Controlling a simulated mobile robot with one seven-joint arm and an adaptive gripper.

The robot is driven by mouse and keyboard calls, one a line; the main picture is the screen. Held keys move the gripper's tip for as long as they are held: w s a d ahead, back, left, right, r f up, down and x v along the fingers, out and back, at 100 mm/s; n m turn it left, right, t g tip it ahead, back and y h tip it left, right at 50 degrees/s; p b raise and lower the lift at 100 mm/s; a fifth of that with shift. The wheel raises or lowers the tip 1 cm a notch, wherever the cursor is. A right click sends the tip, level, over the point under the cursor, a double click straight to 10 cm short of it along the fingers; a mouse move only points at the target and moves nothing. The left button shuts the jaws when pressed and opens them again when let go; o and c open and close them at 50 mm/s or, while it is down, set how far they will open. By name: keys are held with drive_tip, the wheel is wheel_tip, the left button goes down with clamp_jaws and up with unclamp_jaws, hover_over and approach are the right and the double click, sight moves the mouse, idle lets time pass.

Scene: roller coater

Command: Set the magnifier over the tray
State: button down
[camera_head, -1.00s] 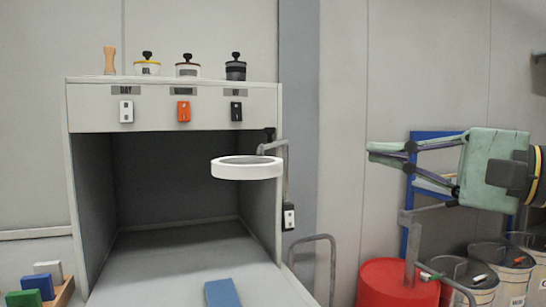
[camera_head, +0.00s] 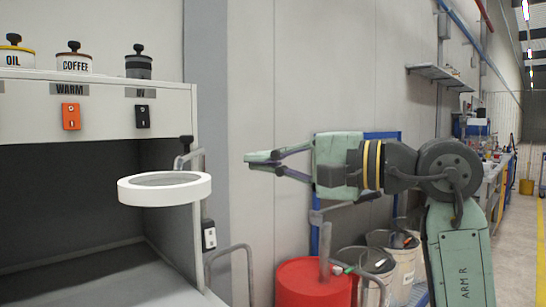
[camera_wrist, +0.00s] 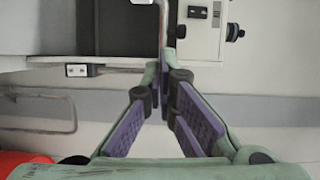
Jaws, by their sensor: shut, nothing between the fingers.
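The magnifier (camera_head: 165,189) is a white ring on a grey bent arm (camera_head: 197,165) at the right side of the grey booth. It hangs level in front of the booth opening. My gripper (camera_head: 249,161) is green with purple pads, just right of the magnifier and slightly higher in the head view, apart from it. Its fingers (camera_wrist: 163,77) meet at the tips in the wrist view and hold nothing. A grey pipe shows beyond the tips there; I cannot tell whether it is the magnifier's arm. I cannot make out the tray in the current views.
The booth (camera_head: 75,118) has orange and black switches on its front and pots on top. A grey rail (camera_head: 232,262) stands beside it. A red drum (camera_head: 312,283) and several bins stand below my arm. A shelf (camera_head: 440,75) is on the wall behind.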

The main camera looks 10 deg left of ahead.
sight(183, 163)
drive_tip(key=shift+s+a+f+p, duration=0.15)
drive_tip(key=shift+a+p, duration=0.35)
drive_tip(key=shift+a, duration=1.7)
drive_tip(key=shift+s+a+p, duration=0.1)
drive_tip(key=shift+a+p, duration=0.35)
drive_tip(key=shift+a, duration=1.75)
drive_tip(key=a, duration=0.1)
drive_tip(key=s+a+b, duration=0.1)
drive_tip(key=a, duration=0.2)
drive_tip(key=shift+s+f+b, duration=0.1)
drive_tip(key=shift+s+b, duration=0.15)
drive_tip(key=shift+b, duration=0.1)
drive_tip(key=shift+a, duration=0.2)
drive_tip(key=shift+d, duration=0.1)
